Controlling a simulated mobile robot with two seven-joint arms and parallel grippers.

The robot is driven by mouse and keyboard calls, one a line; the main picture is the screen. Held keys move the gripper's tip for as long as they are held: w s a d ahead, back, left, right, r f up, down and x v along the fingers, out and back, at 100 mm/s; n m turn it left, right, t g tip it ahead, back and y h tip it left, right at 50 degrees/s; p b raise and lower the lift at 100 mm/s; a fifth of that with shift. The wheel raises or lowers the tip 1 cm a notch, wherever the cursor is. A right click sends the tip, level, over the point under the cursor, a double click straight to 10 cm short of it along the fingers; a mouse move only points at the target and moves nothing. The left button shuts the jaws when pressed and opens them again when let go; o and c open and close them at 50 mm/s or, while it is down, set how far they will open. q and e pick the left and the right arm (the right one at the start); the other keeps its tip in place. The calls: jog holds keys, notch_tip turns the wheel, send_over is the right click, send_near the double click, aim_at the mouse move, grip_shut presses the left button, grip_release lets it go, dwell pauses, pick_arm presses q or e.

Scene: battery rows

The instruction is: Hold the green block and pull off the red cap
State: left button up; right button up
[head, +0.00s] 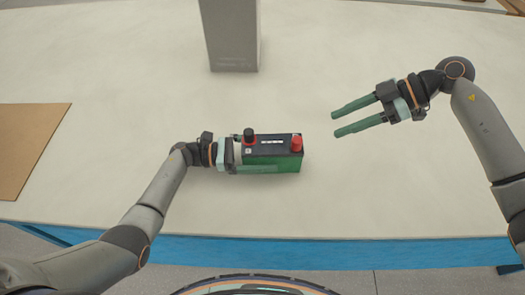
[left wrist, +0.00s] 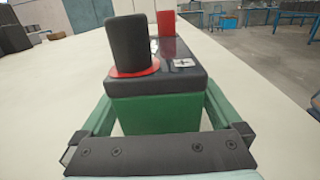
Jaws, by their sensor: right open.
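The green block (head: 285,166) is a battery-like box with a dark top, standing on the table. In the left wrist view the green block (left wrist: 155,113) fills the space between the fingers. My right gripper (head: 336,124) is open and empty, to the right of the block, apart from the red cap.
A grey box (head: 232,40) stands behind the block at the back of the table. A brown board (head: 28,140) lies at the left. The pale table (head: 390,195) is clear around the block and to its right; its blue front edge (head: 350,252) is near me.

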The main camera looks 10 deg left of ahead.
pick_arm(q)
grip_shut()
dwell(0.6)
dwell(0.9)
